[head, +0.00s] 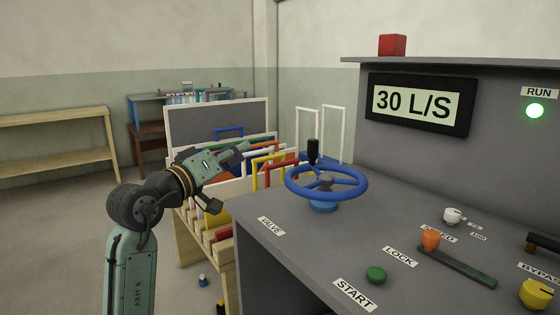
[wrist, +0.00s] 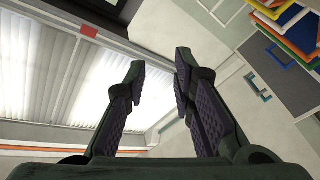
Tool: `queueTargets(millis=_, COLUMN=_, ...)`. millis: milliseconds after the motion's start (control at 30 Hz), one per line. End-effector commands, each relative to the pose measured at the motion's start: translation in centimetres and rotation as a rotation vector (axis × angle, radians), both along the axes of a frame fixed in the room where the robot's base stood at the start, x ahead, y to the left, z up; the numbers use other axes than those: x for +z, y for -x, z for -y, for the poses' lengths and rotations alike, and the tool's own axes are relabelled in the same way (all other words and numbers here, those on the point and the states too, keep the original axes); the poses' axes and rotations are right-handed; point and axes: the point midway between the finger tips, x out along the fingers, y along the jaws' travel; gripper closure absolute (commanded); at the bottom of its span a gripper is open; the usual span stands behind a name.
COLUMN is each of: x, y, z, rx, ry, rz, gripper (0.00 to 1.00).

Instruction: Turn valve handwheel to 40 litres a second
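The blue valve handwheel (head: 326,182) lies level on a blue hub on the grey console, with a black upright knob (head: 313,152) on its far left rim. The display (head: 412,103) reads 30 L/S. My gripper (head: 229,177) is left of the handwheel, in front of a rack of coloured frames, and touches neither wheel nor knob. In the wrist view my gripper (wrist: 159,64) shows two fingers apart with nothing between them. The handwheel is not visible in the wrist view.
The console top holds a green START button (head: 376,274), an orange-knobbed lever (head: 431,240), a white selector (head: 452,215) and a yellow BYPASS knob (head: 535,294). A green RUN lamp (head: 535,111) is lit. The rack (head: 217,119) stands close behind my gripper.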

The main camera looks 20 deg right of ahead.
Motion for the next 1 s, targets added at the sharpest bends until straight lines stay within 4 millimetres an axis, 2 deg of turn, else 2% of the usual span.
queueTargets(millis=33, x=-1.6, y=-1.6, z=0.9, rx=-0.040, ry=0.084, rz=-0.137, gripper=0.82)
queueTargets(millis=100, x=-2.9, y=-3.5, z=1.8, rx=-0.086, ry=0.203, rz=-0.332, gripper=0.86)
queueTargets(millis=200, x=-4.3, y=-5.4, z=3.1, rx=-0.138, ry=0.340, rz=-0.566, gripper=0.93)
queueTargets(millis=333, x=-5.4, y=-6.7, z=4.3, rx=-0.173, ry=0.445, rz=-0.756, gripper=1.00)
queueTargets(millis=567, x=-5.5, y=-7.8, z=5.9, rx=-0.184, ry=0.480, rz=-0.822, gripper=1.00)
queueTargets(millis=1000, x=-5.4, y=-12.6, z=13.4, rx=-0.181, ry=0.478, rz=-0.818, gripper=1.00)
